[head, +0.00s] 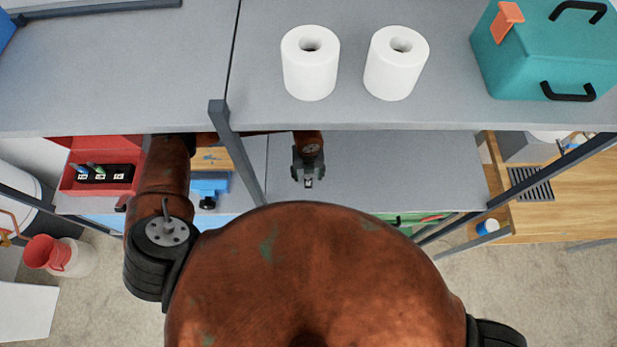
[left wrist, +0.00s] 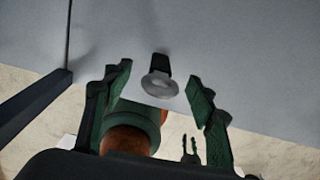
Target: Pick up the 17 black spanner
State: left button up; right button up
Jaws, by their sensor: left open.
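A small dark object with a pale, rounded end, probably the black spanner (left wrist: 158,84), lies on the grey lower shelf in the left wrist view. No number is readable on it. In the head view it shows only as a tiny pale and dark spot (head: 308,183) at the gripper's tips. My left gripper (head: 308,178) is over the lower shelf, under the upper one. In the left wrist view its two fingers (left wrist: 158,95) are spread, one on each side of the object. I see no finger contact with it. My right gripper is out of view.
The upper shelf (head: 150,75) holds two white paper rolls (head: 309,72) (head: 394,75) and a teal toolbox (head: 550,45). A grey post (head: 235,150) stands left of my gripper. A red bin (head: 100,180) is farther left. The lower shelf (head: 410,170) is bare to the right.

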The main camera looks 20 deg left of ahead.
pick_arm(q)
jog(key=shift+f, duration=0.7)
jog(key=shift+c, duration=0.4)
jog(key=c, duration=1.2)
jog(key=shift+r, duration=0.1)
jog(key=shift+c, duration=0.2)
